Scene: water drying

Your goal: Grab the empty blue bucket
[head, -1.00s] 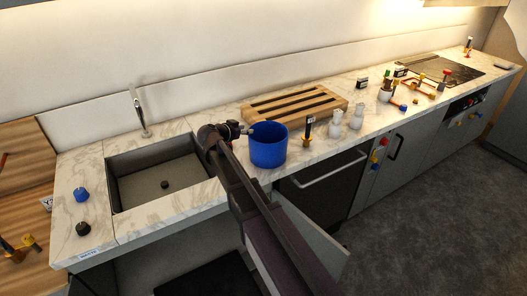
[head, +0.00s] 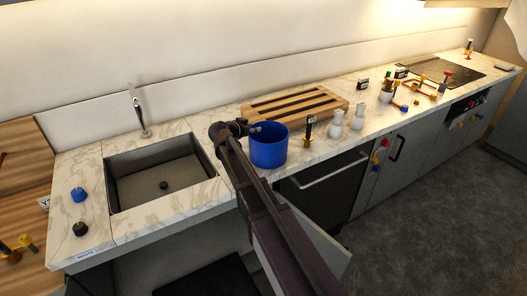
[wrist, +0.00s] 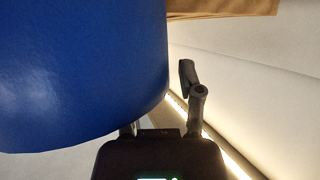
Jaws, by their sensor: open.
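The blue bucket (head: 269,150) stands upright on the marble counter, right of the sink and in front of the wooden rack. From the head view its inside looks empty, though the bottom is hidden. My gripper (head: 252,128) is at the bucket's upper left rim, with a fingertip showing by the rim. In the wrist view the bucket (wrist: 75,70) fills the upper left. My gripper (wrist: 160,105) is open there; one finger is clear to the right of the bucket, and the other is mostly hidden behind the blue wall. I cannot tell whether either finger touches it.
The sink (head: 160,175) lies left of the bucket. The slatted wooden rack (head: 295,104) is close behind it. A blue knob (head: 78,195) sits on the left counter.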

